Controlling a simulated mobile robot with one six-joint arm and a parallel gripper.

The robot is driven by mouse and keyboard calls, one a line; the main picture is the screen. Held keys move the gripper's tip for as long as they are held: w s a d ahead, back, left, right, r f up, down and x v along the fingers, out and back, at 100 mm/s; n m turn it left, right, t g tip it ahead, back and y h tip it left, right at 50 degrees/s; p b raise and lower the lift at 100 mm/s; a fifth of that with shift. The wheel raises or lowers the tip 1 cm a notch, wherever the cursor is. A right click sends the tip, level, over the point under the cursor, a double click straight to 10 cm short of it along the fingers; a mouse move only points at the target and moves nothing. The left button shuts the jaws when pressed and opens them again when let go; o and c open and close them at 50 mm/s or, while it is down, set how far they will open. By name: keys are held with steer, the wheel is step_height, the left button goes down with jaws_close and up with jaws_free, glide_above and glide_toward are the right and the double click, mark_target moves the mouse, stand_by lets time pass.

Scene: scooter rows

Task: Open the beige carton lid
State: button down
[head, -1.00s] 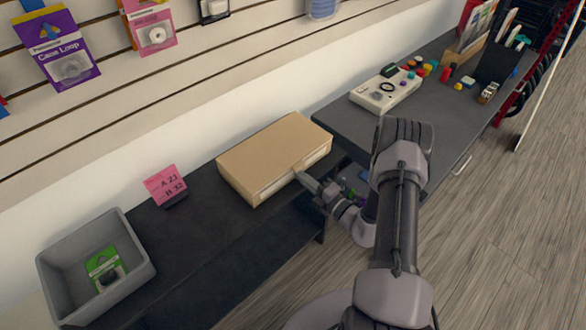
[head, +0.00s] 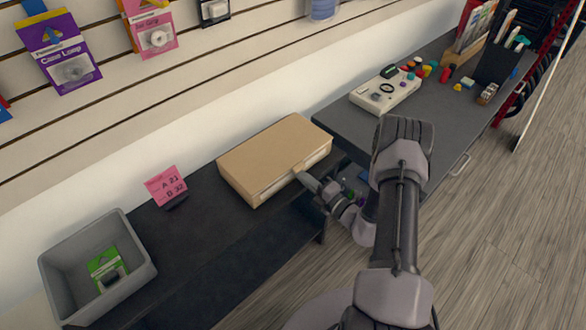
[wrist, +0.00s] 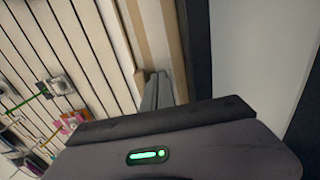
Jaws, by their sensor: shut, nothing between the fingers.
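The beige carton (head: 272,152) sits on the dark lower bench with its lid down. Its front shows a paler strip under the lid edge. My gripper (head: 302,175) is shut, with its fingertips at the carton's front side near the lid edge. In the wrist view my gripper (wrist: 158,82) reaches to the carton (wrist: 172,45), seen as a tan band. Whether the fingertips touch the lid or sit just under it I cannot tell.
A grey bin (head: 140,248) holding a green package stands at the left. A higher grey desk (head: 440,110) with a beige control box (head: 385,92) is at the right. The slatted wall rises behind.

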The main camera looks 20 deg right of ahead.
mark_target(302, 161)
steer(key=shift+w+a+r+p, duration=0.1)
steer(key=shift+r+p, duration=1.2)
steer(key=shift+r, duration=0.4)
steer(key=shift+w+r+p, duration=0.1)
steer(key=shift+r+p, duration=1.2)
steer(key=shift+r, duration=0.4)
steer(key=shift+w+a+r+p, duration=0.1)
steer(key=shift+w+r+p, duration=0.15)
steer(key=shift+r+p, duration=0.9)
steer(key=shift+w+a+r+p, duration=0.1)
steer(key=shift+w+r+p, duration=0.1)
steer(key=shift+r+p, duration=0.9)
steer(key=shift+r+b, duration=0.15)
steer(key=shift+b, duration=0.2)
steer(key=w+r+p, duration=0.1)
steer(key=w+a+r+p, duration=0.1)
steer(key=w+r, duration=0.1)
steer(key=shift+w+r, duration=0.15)
steer(key=shift+r, duration=0.15)
